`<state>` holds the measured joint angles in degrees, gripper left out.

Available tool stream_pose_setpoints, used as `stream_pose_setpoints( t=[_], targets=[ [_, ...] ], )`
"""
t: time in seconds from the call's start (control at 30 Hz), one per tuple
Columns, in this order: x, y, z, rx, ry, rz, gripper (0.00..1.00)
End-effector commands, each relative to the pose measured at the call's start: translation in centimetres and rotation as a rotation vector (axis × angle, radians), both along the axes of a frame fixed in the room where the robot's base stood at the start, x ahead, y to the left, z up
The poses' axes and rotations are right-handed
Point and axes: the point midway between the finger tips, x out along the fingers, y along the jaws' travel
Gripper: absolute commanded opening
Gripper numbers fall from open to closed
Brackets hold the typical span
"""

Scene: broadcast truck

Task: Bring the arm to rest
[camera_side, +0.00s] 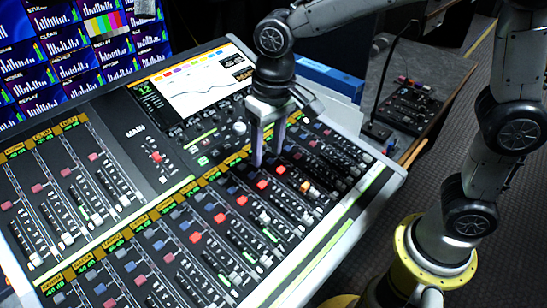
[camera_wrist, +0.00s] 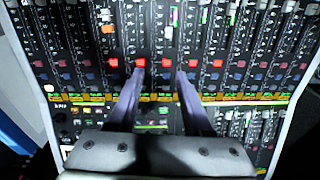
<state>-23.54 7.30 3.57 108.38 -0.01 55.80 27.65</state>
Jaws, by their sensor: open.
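My gripper (camera_side: 267,160) hangs over the right part of the mixing console (camera_side: 330,228), its fingers pointing down at the fader and button rows. In the wrist view my gripper (camera_wrist: 160,80) shows two dark fingers spread apart with a gap between them, and nothing is held. The fingertips are near a row of red lit buttons (camera_wrist: 113,62) on the console, which also fills the wrist view (camera_wrist: 220,145). I cannot tell whether the fingertips touch the panel.
A tilted screen (camera_side: 195,85) is set in the console's back. Monitors (camera_side: 60,50) with bar graphs stand at the back left. A blue binder-like object (camera_side: 330,78) is behind the console. A small control box (camera_side: 410,105) sits on a side desk at the right.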

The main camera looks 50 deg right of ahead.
Motion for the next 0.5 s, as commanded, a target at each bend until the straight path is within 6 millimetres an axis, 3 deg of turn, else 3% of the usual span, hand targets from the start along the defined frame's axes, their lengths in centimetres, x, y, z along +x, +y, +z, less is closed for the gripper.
stream_pose_setpoints(
  t=[0.1,0.2,0.33,0.5],
  targets=[
    [-1.3,-3.7,3.7,0.034,-0.089,-0.077,0.5],
    [-3.2,-6.6,6.0,0.051,-0.159,-0.117,0.5],
    [-6.5,-9.8,7.9,0.056,-0.246,-0.144,0.5],
    [-11.4,-13.0,8.6,0.039,-0.352,-0.146,0.5]
  ],
)
